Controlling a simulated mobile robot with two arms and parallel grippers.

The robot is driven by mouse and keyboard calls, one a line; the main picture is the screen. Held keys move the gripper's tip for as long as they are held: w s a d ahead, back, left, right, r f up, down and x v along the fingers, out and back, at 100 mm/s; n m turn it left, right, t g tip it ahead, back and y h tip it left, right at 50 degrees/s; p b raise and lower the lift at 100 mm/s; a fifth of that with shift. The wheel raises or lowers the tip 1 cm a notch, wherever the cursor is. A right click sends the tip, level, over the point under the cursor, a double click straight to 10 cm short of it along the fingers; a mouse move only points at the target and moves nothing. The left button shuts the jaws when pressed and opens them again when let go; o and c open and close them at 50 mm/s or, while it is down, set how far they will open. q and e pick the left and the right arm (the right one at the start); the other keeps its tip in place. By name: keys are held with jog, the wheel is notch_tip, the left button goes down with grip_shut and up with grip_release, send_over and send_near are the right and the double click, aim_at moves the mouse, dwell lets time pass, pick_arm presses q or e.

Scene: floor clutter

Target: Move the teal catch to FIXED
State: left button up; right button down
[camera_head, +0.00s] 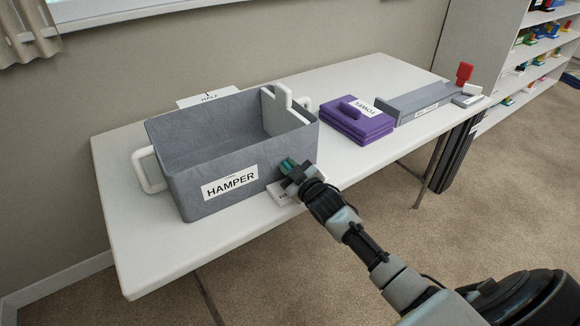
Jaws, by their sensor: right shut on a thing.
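The teal catch (286,165) shows as a small teal piece at the front right of the grey hamper (217,166), close to its wall. My right gripper (293,173) is shut on the catch, and its fingers hide part of it. A white label plate (279,194) lies on the table just below the gripper. Its lettering is mostly covered by my gripper, and only the first letters show, perhaps "FIX". My left gripper is not in view.
The hamper stands on a white table (150,262). A "HALF" plate (208,97) lies behind it. A folded purple towel (357,122) and a grey tray (418,103) with a red upright piece (464,73) are to the right. Shelves (526,50) stand at far right.

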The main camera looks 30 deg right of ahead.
jog(key=shift+f, duration=0.1)
jog(key=c, duration=1.1)
grip_release()
jog(key=shift+s, duration=0.1)
jog(key=s, duration=1)
jog(key=shift+s+d, duration=0.25)
jog(key=shift+s, duration=0.05)
